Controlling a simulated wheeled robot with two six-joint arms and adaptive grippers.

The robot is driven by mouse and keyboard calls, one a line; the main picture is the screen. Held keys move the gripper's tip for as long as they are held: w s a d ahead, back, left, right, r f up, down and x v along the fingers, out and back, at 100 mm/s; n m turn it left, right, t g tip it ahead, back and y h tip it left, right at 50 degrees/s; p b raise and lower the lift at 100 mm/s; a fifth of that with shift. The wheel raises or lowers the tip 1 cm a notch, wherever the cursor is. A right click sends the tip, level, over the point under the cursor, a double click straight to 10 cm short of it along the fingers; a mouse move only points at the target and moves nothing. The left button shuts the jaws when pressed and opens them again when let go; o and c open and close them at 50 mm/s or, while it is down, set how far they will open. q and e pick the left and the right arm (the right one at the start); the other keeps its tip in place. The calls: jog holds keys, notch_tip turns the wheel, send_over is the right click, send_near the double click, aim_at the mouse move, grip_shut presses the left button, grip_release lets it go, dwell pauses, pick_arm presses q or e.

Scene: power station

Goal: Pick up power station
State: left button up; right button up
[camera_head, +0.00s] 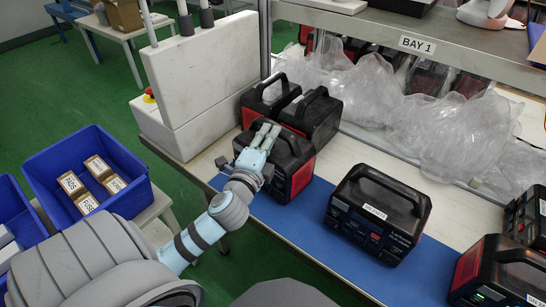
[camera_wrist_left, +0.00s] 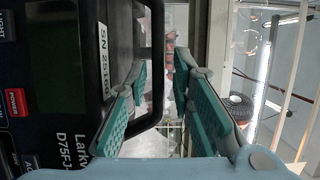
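A black-and-red power station (camera_head: 299,172) stands upright on the blue mat at the bench's left part, its carry handle up. My left gripper (camera_head: 266,133) is at the handle of this power station, with its fingers over the top. In the left wrist view the gripper (camera_wrist_left: 160,64) is open, its two teal finger pads apart. The power station's labelled front (camera_wrist_left: 62,75) fills the left side there, and its black handle (camera_wrist_left: 157,50) appears between the fingers. Whether either finger touches the handle cannot be told. My right gripper is not in view.
Another power station (camera_head: 374,216) stands on the blue mat (camera_head: 285,217) to the right, with more at the right edge. Two (camera_head: 315,115) stand close behind the left one. Plastic bags (camera_head: 450,130) line the bench's back under a shelf (camera_head: 440,38). A blue bin (camera_head: 75,160) holds boxes.

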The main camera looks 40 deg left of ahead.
pick_arm(q)
jog(key=x, duration=0.4)
jog(key=shift+w+a+f, duration=0.1)
jog(key=shift+a+f, duration=0.05)
grip_shut()
jog(key=shift+r, duration=0.2)
